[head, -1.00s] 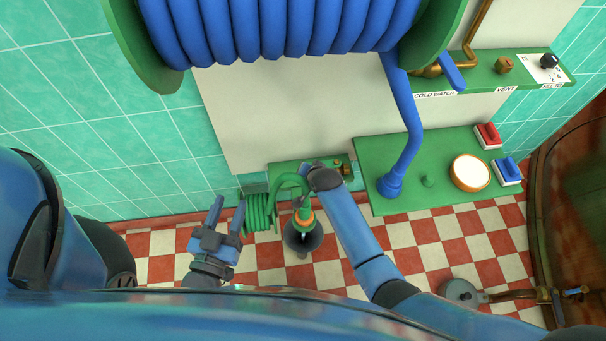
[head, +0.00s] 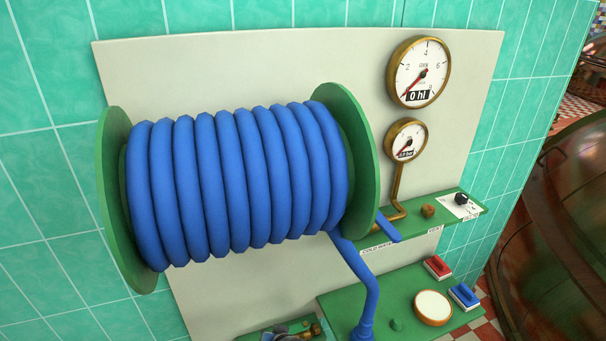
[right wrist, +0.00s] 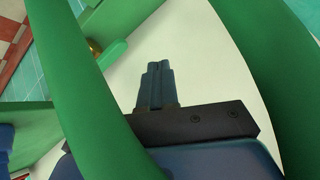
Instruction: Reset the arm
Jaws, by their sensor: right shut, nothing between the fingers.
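My right gripper (right wrist: 157,72) is shut with nothing between its fingers, in the right wrist view. A pale panel (right wrist: 205,60) lies behind the fingertips. In the head view only a small blue-grey part, perhaps of my right arm, shows at the bottom edge, and my left gripper is out of view.
A big blue hose reel (head: 235,185) on green flanges stands before the pale wall panel (head: 250,60). Two brass gauges (head: 418,72) hang at right. A green shelf (head: 450,212) and a green console (head: 400,300) with red and blue switches are below. A copper vessel (head: 560,210) stands far right.

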